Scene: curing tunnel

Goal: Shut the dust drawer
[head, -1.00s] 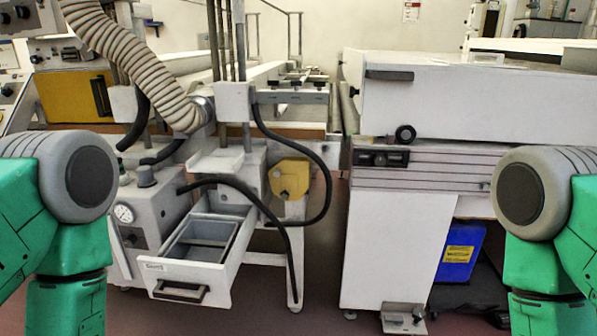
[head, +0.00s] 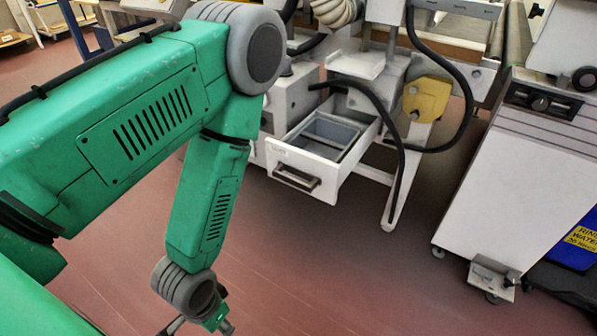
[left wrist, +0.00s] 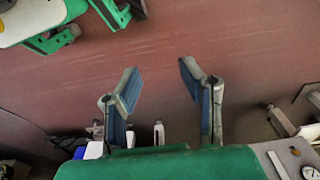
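The dust drawer (head: 303,162) is white with a black handle (head: 297,179) on its front. It stands pulled out from the machine in the head view, and a grey bin (head: 330,134) shows inside it. My left gripper (head: 204,324) is low at the bottom edge of the head view, in front of the drawer and apart from it. In the left wrist view my left gripper (left wrist: 158,72) has its two blue-padded fingers spread, with only floor between them. My right gripper is not in view.
A black hose (head: 398,150) hangs just right of the drawer, near a machine leg (head: 406,190). A white cabinet (head: 505,190) stands farther right, with a blue container (head: 580,245) beside it. The red floor in front of the drawer is clear.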

